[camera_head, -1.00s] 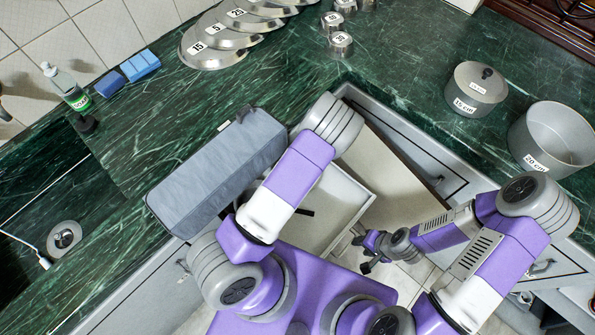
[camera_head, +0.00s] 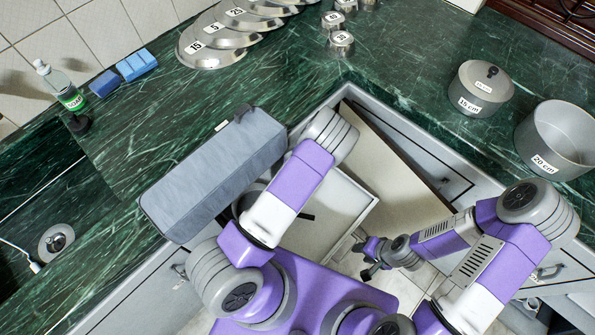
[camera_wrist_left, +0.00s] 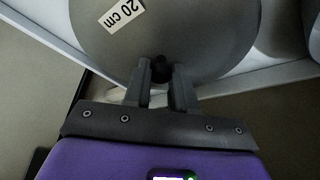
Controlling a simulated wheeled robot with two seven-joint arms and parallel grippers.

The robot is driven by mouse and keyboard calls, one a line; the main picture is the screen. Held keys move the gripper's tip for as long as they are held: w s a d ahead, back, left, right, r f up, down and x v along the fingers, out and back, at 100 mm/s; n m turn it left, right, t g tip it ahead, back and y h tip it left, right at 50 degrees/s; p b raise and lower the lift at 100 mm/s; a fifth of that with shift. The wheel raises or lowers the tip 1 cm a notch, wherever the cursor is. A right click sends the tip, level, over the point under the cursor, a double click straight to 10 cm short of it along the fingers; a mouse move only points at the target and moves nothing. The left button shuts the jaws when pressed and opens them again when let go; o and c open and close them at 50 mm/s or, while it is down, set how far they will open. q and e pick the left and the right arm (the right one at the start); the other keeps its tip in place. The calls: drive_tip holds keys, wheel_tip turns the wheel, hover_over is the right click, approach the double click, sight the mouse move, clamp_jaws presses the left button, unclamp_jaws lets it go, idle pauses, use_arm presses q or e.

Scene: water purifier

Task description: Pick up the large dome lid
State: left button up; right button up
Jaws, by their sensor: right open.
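The large dome lid (camera_wrist_left: 205,35) is a grey disc labelled 20 cm with a dark knob (camera_wrist_left: 160,71); it fills the top of the left wrist view. My left gripper (camera_wrist_left: 162,88) has one finger on each side of the knob. I cannot tell whether the fingers press on it. In the head view a grey rounded edge (camera_head: 247,199), probably this lid, shows between the grey bag and my left arm; my arm hides the rest and the left gripper. My right gripper (camera_head: 368,260) is open and empty, low in front of the cabinets.
An open drawer (camera_head: 352,205) lies beneath my left arm. The grey bag (camera_head: 215,172) lies on the counter edge. A 15 cm pot (camera_head: 478,95) with a lid and an open 20 cm pot (camera_head: 555,145) stand at right. Plates (camera_head: 210,50) and weights (camera_head: 341,43) are at the back.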

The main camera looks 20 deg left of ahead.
use_arm(q)
clamp_jaws()
drive_tip(key=shift+r, duration=0.15)
